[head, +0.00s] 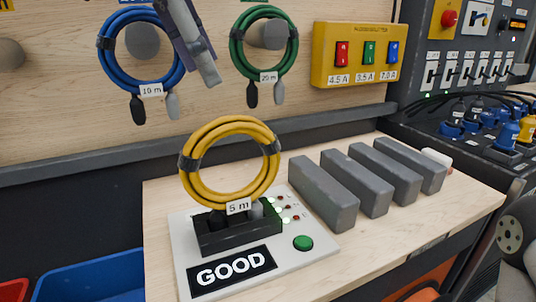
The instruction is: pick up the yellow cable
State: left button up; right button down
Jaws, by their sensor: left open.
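The yellow cable (229,120) is a coil with dark ties and a "5 m" tag. It stands upright, its lower end at a black holder (238,236) on a light grey test board (182,262). The board's display reads "GOOD". My left gripper (207,74) hangs in at the top, above and apart from the yellow coil, in front of the wall between the blue and green coils. It is open and holds nothing that I can see. My right gripper is not in view.
A blue cable coil (106,55) and a green one (236,52) hang on the wall. Several grey blocks (325,194) stand right of the board, which has a green button (303,243). A yellow switch box (322,45) is on the wall. A blue bin (88,282) is lower left.

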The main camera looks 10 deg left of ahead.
aim_at(224, 119)
pick_arm(q)
jog(key=x, duration=0.7)
jog(key=s+x, duration=0.1)
jog(key=x, duration=0.2)
jog(key=shift+a+f, duration=0.2)
jog(key=shift+f, duration=0.45)
jog(key=shift+w+d+f, duration=0.1)
jog(key=shift+w+f, duration=0.15)
jog(key=shift+r, duration=0.1)
grip_shut()
